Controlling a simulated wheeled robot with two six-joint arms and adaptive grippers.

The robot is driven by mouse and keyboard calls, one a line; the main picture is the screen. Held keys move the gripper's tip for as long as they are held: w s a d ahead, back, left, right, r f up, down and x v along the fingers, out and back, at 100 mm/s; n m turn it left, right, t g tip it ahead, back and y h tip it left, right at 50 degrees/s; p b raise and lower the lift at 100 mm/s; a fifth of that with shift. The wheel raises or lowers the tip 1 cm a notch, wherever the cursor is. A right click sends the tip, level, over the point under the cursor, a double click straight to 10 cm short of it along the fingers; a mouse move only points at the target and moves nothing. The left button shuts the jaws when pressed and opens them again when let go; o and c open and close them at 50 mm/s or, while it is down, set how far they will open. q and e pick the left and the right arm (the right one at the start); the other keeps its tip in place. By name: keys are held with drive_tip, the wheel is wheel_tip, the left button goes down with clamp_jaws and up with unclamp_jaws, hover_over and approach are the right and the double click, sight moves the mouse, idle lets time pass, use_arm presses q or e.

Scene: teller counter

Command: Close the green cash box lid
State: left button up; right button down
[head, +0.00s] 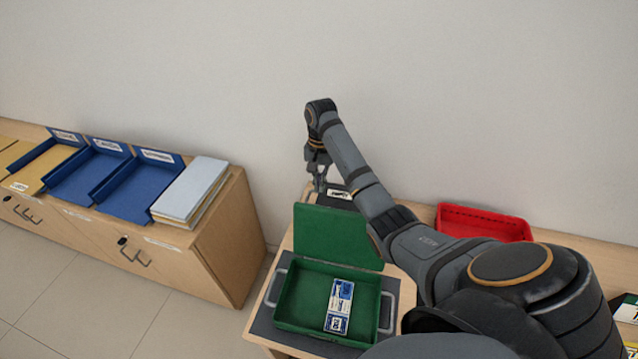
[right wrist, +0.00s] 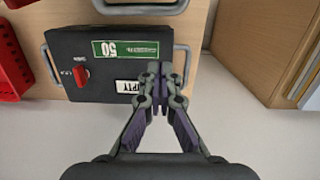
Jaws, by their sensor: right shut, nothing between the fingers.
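The green cash box (head: 286,322) sits near the counter's left front in the head view. Its lid (head: 338,236) is open and stands up at the back of the box. A white and blue packet (head: 339,303) lies inside, toward the right. My right gripper (head: 319,185) is shut and empty, behind and above the raised lid, apart from it. The right wrist view shows the gripper's fingers (right wrist: 162,78) together, overlapping the near edge of a black box. The green cash box is not clearly seen there. My left gripper is not in view.
The black box (head: 327,199) behind the lid carries a red knob (right wrist: 79,76), a green note (right wrist: 125,49) and a white label. A red tray (head: 484,222) stands right of my arm. Blue trays (head: 130,190) and stacked folders (head: 190,189) lie on a separate cabinet at left.

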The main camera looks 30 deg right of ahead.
drive_tip(key=f, duration=0.3)
drive_tip(key=shift+s+a+f, duration=0.15)
drive_tip(key=shift+a+f, duration=0.1)
drive_tip(key=shift+f, duration=0.15)
use_arm(q)
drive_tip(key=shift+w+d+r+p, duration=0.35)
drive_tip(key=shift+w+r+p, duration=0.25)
drive_tip(key=shift+p, duration=0.8)
use_arm(e)
drive_tip(key=shift+s+a+r, duration=1.15)
drive_tip(key=shift+s+a, duration=0.15)
drive_tip(key=shift+a, duration=0.05)
